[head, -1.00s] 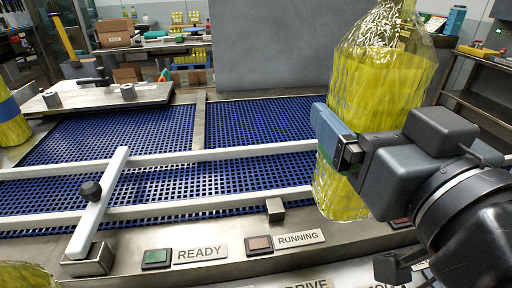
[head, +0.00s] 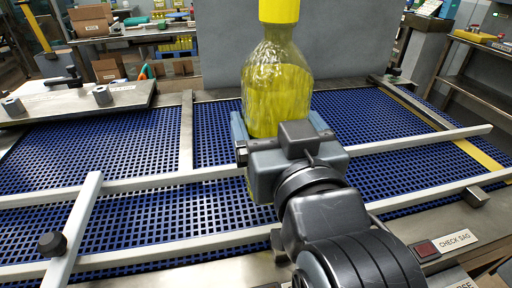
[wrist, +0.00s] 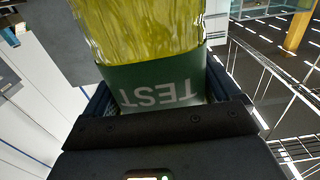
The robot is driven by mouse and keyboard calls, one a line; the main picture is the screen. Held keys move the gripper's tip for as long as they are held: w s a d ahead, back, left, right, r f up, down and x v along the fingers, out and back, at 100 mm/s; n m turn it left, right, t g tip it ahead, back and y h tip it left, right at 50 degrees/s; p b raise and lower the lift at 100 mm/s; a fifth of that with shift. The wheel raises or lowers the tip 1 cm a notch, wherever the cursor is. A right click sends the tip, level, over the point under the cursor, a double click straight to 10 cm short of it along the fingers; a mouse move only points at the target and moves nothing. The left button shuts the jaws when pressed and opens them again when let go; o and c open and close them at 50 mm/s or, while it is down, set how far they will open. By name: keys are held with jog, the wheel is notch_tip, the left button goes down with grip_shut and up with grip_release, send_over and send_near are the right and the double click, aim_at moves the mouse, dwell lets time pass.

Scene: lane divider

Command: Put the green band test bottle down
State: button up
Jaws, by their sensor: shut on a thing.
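The green band test bottle (head: 279,82) is clear with yellow liquid and a yellow cap. In the head view it is upright in my gripper (head: 282,134), above the blue mesh conveyor belt. In the wrist view the bottle's green band (wrist: 160,82) shows the word TEST between the jaws. My gripper is shut on the bottle at the band. The bottle's lower part is mostly hidden behind my gripper, so I cannot tell whether its base touches the belt.
The blue mesh belt (head: 135,140) is clear around the bottle. Pale rails (head: 400,142) run across it, with a slanted bar (head: 75,225) and black knob at left. A yellow stripe (head: 480,155) crosses the belt at right. A grey panel (head: 350,45) stands behind.

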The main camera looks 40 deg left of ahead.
jog(key=a, duration=0.1)
jog(key=a+f, duration=0.1)
jog(key=shift+s+a+f, duration=0.3)
jog(key=shift+a+f, duration=0.05)
jog(key=shift+a, duration=0.05)
jog(key=shift+f, duration=2.05)
jog(key=o, duration=1.5)
jog(key=shift+f, duration=0.15)
jog(key=b+v, duration=0.1)
jog(key=v, duration=1.1)
